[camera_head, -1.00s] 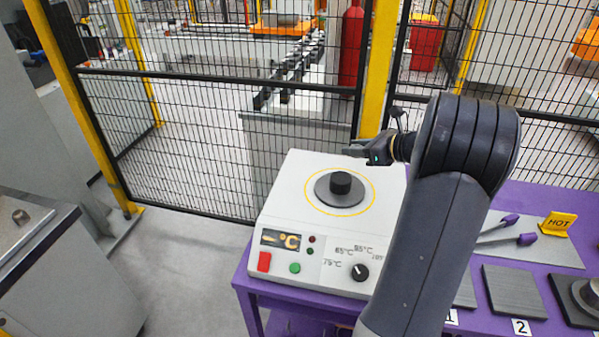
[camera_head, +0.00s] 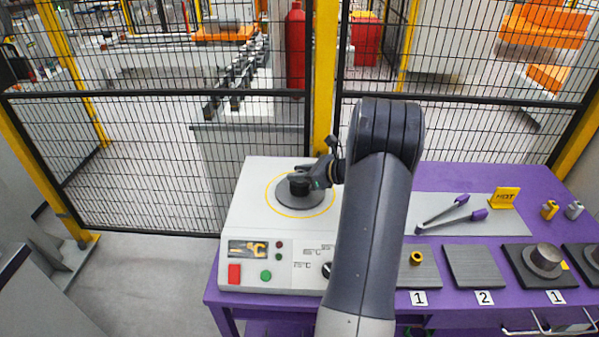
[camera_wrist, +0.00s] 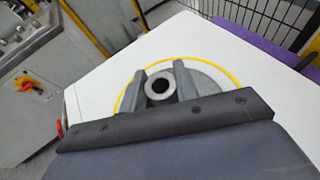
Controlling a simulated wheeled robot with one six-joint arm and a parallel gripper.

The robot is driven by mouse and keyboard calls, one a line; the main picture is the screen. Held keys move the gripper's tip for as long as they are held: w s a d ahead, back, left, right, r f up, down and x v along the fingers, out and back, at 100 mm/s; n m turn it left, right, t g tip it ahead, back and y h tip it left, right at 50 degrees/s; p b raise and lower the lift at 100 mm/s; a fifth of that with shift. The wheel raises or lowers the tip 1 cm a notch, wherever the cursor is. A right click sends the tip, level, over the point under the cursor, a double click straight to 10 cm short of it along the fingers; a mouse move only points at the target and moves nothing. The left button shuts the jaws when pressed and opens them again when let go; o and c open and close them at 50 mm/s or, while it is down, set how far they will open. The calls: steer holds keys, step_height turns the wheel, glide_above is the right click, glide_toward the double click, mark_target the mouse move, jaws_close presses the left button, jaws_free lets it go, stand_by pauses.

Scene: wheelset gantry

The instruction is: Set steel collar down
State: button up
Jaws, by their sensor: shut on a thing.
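In the head view my gripper (camera_head: 312,178) is at the middle of the round dark hot plate (camera_head: 288,199) on the white heater (camera_head: 255,215). A short dark cylinder (camera_head: 298,188) shows at the fingers there. Fingers partly hide it, and I cannot tell whether the collar touches the plate.
The purple table (camera_head: 545,232) carries a grey pad marked 1 (camera_head: 428,272) with a brass ring (camera_head: 416,258), a bare pad marked 2 (camera_head: 472,265), tongs (camera_head: 450,212) and a yellow HOT sign (camera_head: 504,197). A mesh fence (camera_head: 450,130) stands behind.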

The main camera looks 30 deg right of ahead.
steer(key=o, duration=0.5)
steer(key=shift+f, duration=0.15)
steer(key=o, duration=0.5)
steer(key=shift+c, duration=0.2)
steer(key=shift+r, duration=0.3)
steer(key=b+v, duration=0.1)
steer(key=v, duration=1.1)
steer(key=shift+d+f, duration=0.1)
steer(key=shift+f, duration=0.05)
